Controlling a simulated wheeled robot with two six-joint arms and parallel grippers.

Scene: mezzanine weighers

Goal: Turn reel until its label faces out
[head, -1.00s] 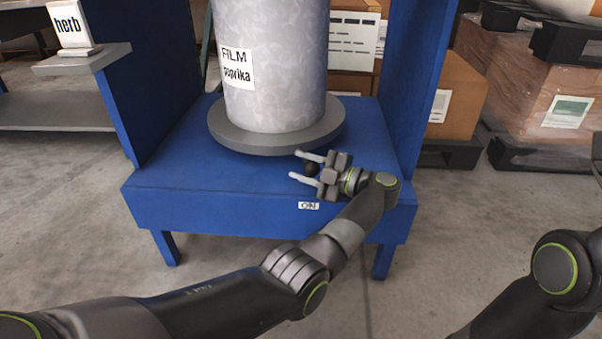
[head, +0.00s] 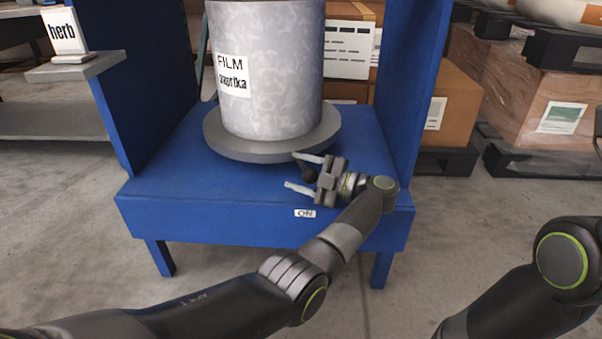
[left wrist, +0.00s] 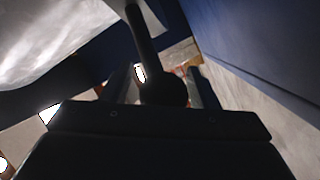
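The reel (head: 285,75) is a tall grey mottled roll standing upright on a round grey turntable (head: 235,147). Its white label (head: 234,77), reading FILM paprika, is on the front left of the roll, angled to the left. My left gripper (head: 291,171) is at the turntable's front right, low over the blue stand. Its pale fingers are apart, one on each side of a dark ball knob (head: 307,173). The left wrist view shows the knob (left wrist: 163,88) on a dark rod between the fingers, with gaps on both sides. My right gripper is out of view.
A herb sign (head: 63,32) stands on a grey shelf at left. Boxes (head: 450,100) stand behind right.

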